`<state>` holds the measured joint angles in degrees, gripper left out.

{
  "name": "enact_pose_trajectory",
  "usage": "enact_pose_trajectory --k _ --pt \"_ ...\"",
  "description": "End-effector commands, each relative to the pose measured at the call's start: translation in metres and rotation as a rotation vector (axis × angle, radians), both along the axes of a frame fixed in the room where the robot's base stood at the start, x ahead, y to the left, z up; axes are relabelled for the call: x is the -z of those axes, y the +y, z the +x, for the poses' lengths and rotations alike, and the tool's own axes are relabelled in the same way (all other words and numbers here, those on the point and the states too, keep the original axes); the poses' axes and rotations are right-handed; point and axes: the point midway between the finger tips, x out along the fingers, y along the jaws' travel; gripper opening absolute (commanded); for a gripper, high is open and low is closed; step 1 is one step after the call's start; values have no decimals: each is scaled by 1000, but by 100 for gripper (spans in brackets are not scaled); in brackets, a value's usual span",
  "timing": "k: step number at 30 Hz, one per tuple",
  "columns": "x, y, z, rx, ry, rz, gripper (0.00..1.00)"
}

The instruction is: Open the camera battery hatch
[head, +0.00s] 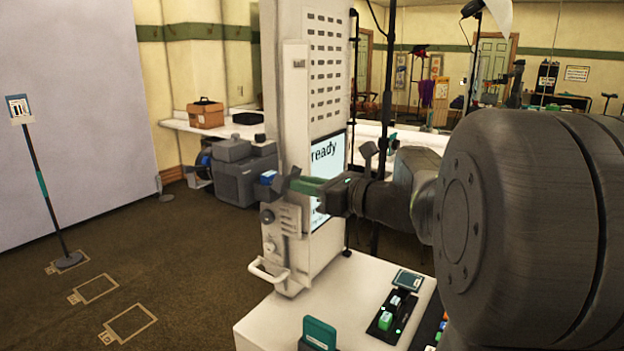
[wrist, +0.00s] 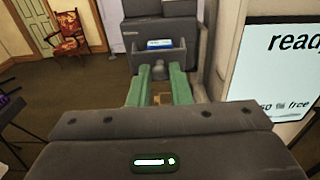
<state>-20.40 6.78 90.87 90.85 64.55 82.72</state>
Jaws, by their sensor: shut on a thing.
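The camera (head: 312,60) is a tall white cabinet-like body with a lit screen (head: 328,160) reading "ready". On its front is a dark grey hatch (head: 264,192), also in the wrist view (wrist: 190,55). A blue and white item (head: 267,177), perhaps the battery, shows at the hatch's upper edge; it also shows in the wrist view (wrist: 160,44). My gripper (head: 293,184) is at the hatch with its green fingers shut on a small dark grey knob (wrist: 159,70) on the hatch front. The hatch looks tilted outward, but how far I cannot tell.
A white handle (head: 268,272) juts from the body below the hatch. A white counter (head: 300,315) in front holds a green item (head: 319,333) and a dark tray (head: 392,318) of small pieces. A sign stand (head: 45,190) stands left. Open floor lies left of the camera.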

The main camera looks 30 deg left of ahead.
Motion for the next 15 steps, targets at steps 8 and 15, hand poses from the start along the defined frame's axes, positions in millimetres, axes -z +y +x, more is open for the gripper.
enact_pose_trajectory --k 8,15 --pt "-13 2 0 -1 10 -84 0" --pt "-15 3 0 -1 16 -150 0"
